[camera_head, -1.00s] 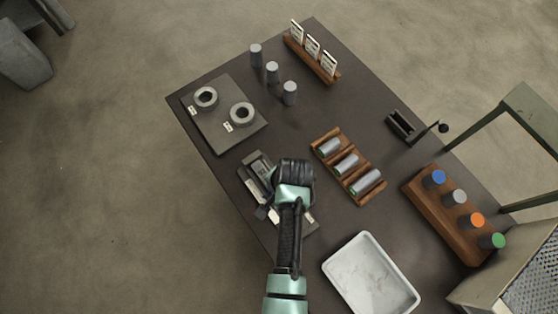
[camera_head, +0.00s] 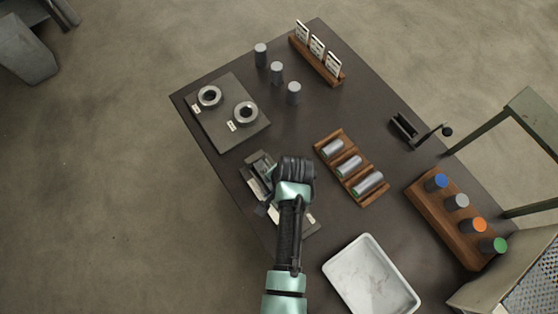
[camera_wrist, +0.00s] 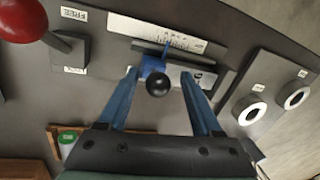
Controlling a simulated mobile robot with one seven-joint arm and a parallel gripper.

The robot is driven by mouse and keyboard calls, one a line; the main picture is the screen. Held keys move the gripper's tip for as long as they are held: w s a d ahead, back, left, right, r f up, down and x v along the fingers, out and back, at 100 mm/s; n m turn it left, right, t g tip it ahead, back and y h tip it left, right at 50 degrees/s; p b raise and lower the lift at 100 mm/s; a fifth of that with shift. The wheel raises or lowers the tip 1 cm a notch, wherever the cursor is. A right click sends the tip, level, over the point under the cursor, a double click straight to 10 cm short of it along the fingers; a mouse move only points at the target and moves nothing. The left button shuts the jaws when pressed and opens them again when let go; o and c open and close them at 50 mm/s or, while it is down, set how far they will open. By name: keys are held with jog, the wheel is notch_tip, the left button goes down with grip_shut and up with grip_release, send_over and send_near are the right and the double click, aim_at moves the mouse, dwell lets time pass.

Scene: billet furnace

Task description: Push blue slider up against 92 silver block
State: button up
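In the wrist view, the blue slider (camera_wrist: 153,66) with its black ball knob (camera_wrist: 158,84) sits on a grey rail beside a white printed scale (camera_wrist: 158,34). My gripper (camera_wrist: 160,74) is open, with one blue finger on each side of the slider and knob. A grey-silver block (camera_wrist: 204,79) with a small label lies on the rail to the right, partly behind the right finger; its number is too small to read surely. Contact between slider and block cannot be told. In the head view, my gripper (camera_head: 291,178) hides much of the gauge fixture (camera_head: 257,170).
A plate with two rings (camera_head: 228,112) lies beyond the fixture. A wooden rack of cylinders (camera_head: 350,166) is to the right, and a white tray (camera_head: 371,275) is at the near edge. The wrist view shows a red knob (camera_wrist: 22,18) at upper left.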

notch_tip(320, 180, up, 13)
jog(key=s+d+b, duration=0.1)
jog(key=d, duration=0.1)
jog(key=shift+s+f, duration=0.15)
jog(key=shift+s, duration=0.2)
jog(key=shift+w, duration=0.1)
dwell(0.4)
